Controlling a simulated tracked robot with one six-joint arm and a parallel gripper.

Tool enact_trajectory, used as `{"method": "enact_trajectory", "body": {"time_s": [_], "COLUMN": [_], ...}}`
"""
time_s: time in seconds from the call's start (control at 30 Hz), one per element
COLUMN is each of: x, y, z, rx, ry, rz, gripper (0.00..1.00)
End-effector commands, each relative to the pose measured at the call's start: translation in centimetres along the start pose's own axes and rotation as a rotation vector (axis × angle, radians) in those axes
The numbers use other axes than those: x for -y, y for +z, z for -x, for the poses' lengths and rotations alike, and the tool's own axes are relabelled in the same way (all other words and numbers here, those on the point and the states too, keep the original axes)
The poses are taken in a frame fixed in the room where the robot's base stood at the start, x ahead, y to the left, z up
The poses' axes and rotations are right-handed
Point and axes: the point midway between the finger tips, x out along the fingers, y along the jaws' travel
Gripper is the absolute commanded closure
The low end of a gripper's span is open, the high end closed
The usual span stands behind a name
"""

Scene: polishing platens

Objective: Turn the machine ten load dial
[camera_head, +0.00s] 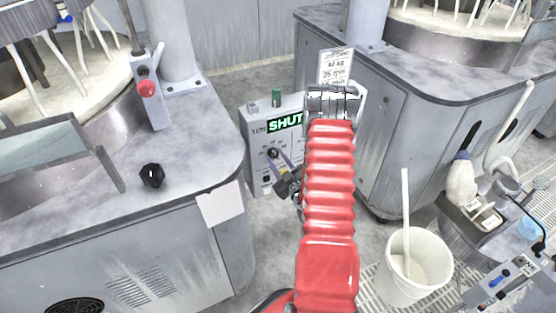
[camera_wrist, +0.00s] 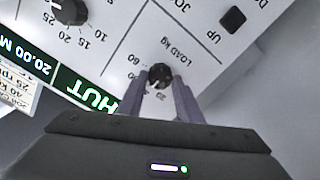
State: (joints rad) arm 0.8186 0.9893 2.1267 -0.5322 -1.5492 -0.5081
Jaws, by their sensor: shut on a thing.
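The load dial is a small black round knob (camera_wrist: 160,75) on a pale panel, under the printed words "LOAD kg", with scale numbers around it. In the wrist view my gripper (camera_wrist: 160,84) has one grey-purple finger on each side of the knob and is shut on it. In the head view the dial (camera_head: 273,153) sits on the front of a grey control box (camera_head: 255,131) below a lit green "SHUT" display (camera_head: 285,122). My gripper's fingers (camera_head: 281,160) reach it from the lower right. My red-sleeved arm hides the box's right part.
Another black dial (camera_wrist: 68,9) and a square black "UP" button (camera_wrist: 232,19) are on the same panel. A grey machine with a red stop button (camera_head: 148,89) and black knob (camera_head: 152,176) stands left. A white bucket (camera_head: 433,262) stands on the floor right of my arm.

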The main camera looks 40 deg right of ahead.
Motion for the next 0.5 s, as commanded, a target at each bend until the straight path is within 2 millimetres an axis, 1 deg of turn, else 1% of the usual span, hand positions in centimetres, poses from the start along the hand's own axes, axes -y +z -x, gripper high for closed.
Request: {"method": "enact_trajectory", "body": {"time_s": [0.2, 0.5], "x": [0.12, 0.17], "y": [0.01, 0.01], "z": [0.03, 0.04], "rx": [0.000, 0.000], "ry": [-0.002, -0.003], "rz": [0.059, 0.069], "gripper": [0.90, 0.90]}}
